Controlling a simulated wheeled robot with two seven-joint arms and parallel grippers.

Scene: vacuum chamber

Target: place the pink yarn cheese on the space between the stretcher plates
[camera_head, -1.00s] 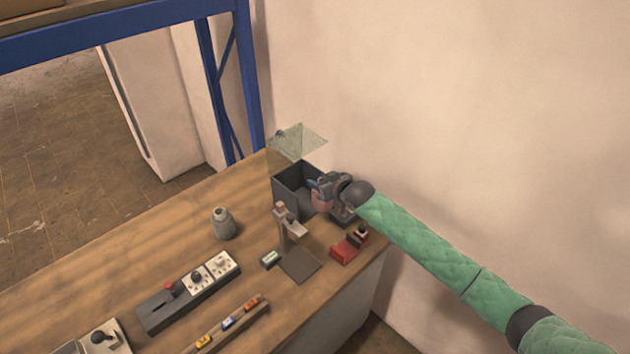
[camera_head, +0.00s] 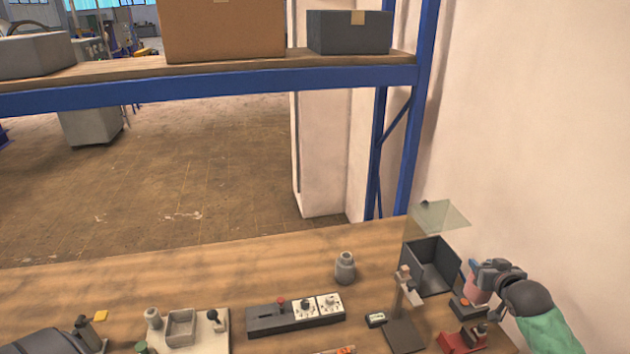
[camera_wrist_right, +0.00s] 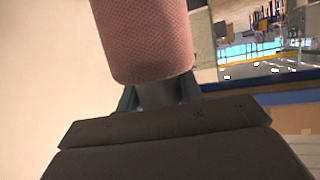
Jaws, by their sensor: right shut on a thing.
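The pink yarn cheese (camera_head: 473,289) is a pink textured cylinder. My right gripper (camera_head: 483,283) is shut on it, just right of the dark open box on the bench. In the right wrist view the yarn cheese (camera_wrist_right: 143,40) fills the top middle, and the gripper fingers (camera_wrist_right: 158,95) show at its lower end. Whether it touches anything below is unclear in the head view. I cannot tell which parts are the stretcher plates.
The dark box (camera_head: 418,272) has a clear raised lid (camera_head: 440,215). A small stand (camera_head: 405,335), a red block (camera_head: 455,342), a grey bottle (camera_head: 345,268) and a control strip (camera_head: 262,322) are on the bench. The bench's back left is clear. A wall stands at the right.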

